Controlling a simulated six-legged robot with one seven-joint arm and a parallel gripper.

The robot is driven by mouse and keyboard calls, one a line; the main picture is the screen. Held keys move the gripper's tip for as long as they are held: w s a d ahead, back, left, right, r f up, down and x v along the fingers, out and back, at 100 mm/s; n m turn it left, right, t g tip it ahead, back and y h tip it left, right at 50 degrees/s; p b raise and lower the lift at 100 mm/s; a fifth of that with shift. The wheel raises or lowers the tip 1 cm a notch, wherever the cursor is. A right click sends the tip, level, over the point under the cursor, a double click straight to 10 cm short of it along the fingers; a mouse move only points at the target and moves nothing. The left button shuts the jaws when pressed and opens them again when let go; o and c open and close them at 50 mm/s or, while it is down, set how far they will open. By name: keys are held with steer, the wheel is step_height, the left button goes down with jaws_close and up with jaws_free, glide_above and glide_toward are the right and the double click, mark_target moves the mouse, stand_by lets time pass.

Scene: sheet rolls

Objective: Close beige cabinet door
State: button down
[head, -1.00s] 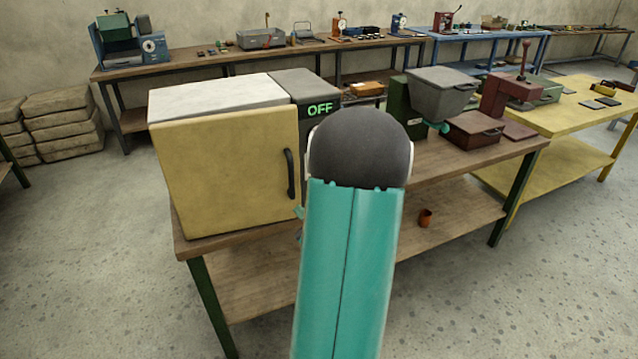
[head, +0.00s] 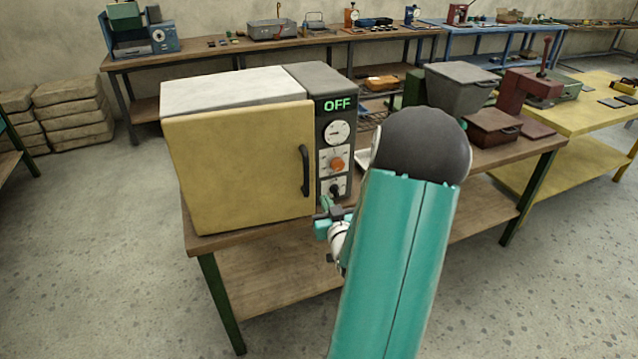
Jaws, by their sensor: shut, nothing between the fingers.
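The beige cabinet door (head: 235,165) covers the front of a white-topped box standing on a wooden workbench. Its dark vertical handle (head: 305,170) is near the right edge. The door looks flush or almost flush with the box; I cannot tell whether a thin gap is left. My gripper (head: 328,208) is shut and empty, low in front of the control panel, just right of the door's lower right corner. It looks apart from the handle. My teal arm hides part of the bench.
The grey control panel (head: 336,150) beside the door has a lit "OFF" display, a dial and knobs. The floor in front is clear.

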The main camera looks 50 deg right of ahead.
mark_target(314, 177)
steer(key=x, duration=0.9)
steer(key=shift+d, duration=0.1)
steer(key=shift+w+d+n+t+y, duration=0.3)
steer(key=shift+w+d+n+y, duration=0.15)
steer(key=shift+w+d, duration=0.5)
steer(key=shift+a, duration=0.15)
